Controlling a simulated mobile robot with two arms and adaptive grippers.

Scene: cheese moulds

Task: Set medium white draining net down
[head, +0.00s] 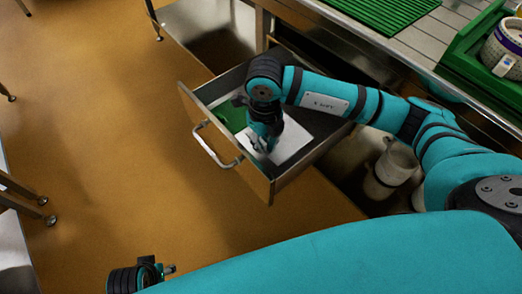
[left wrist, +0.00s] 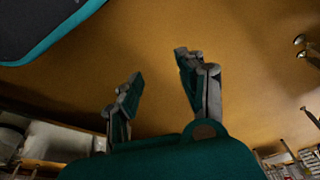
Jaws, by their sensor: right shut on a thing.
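The white draining net (head: 291,141) looks like a flat white square inside the pulled-out drawer (head: 228,153). My right gripper (head: 264,146) reaches down into the drawer and is shut on the net near its left part. I cannot tell whether the net touches the drawer floor. The gripper hides part of it. My left gripper (head: 158,270) is low at the left of the head view, away from the drawer. In the left wrist view it (left wrist: 160,68) is open, with bare floor between its fingers.
A green item (head: 234,116) lies at the drawer's left side. White containers (head: 393,166) stand under the counter, right of the drawer. A green ribbed mat (head: 390,8) and a green crate (head: 462,62) are on the steel counter. The orange floor (head: 120,150) left of the drawer is clear.

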